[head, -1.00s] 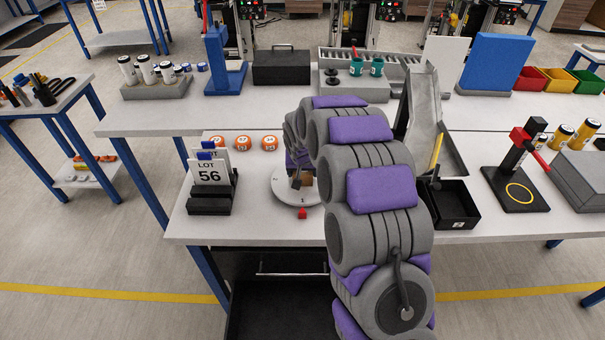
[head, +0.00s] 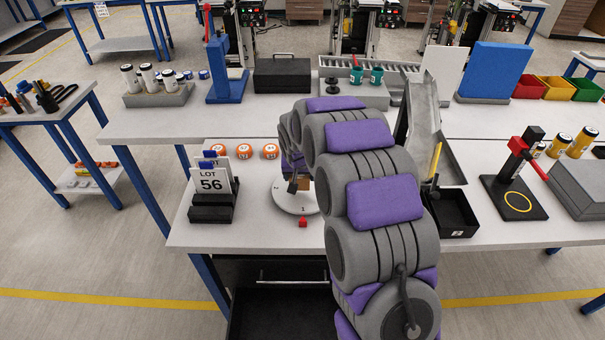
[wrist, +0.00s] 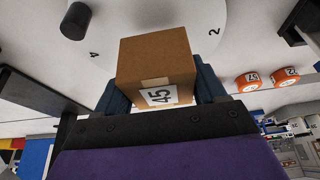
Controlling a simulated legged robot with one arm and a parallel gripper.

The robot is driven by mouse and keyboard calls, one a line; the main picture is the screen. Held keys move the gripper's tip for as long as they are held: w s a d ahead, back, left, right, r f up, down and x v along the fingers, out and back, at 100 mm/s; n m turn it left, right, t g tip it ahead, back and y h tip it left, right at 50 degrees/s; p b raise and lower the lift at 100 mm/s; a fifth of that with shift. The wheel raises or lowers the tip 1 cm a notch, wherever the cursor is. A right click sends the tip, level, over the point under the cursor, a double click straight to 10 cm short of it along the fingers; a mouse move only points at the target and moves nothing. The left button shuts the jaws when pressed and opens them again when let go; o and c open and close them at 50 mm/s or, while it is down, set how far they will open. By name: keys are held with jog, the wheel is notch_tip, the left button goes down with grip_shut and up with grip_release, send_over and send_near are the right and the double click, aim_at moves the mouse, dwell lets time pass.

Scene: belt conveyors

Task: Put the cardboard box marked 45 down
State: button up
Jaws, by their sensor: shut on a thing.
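The brown cardboard box (wrist: 155,62) marked 45 sits between the two dark fingers of my gripper (wrist: 162,88) in the wrist view. My gripper is shut on it. The 45 label faces the wrist camera. A round white dial plate (wrist: 140,20) with numbers lies beyond the box. In the head view the box (head: 304,185) is a small brown patch over the white plate (head: 291,202), mostly hidden by my arm. I cannot tell whether the box touches the plate.
A black holder with a LOT 56 card (head: 212,186) stands left of the plate. Several orange rolls (head: 270,151) lie behind it. A red block (head: 303,222) is at the plate's front edge. A black bin (head: 452,214) stands to the right of my arm.

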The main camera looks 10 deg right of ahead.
jog(key=s+a+r+p, duration=0.1)
jog(key=s+a+p, duration=0.1)
jog(key=s+a, duration=0.8)
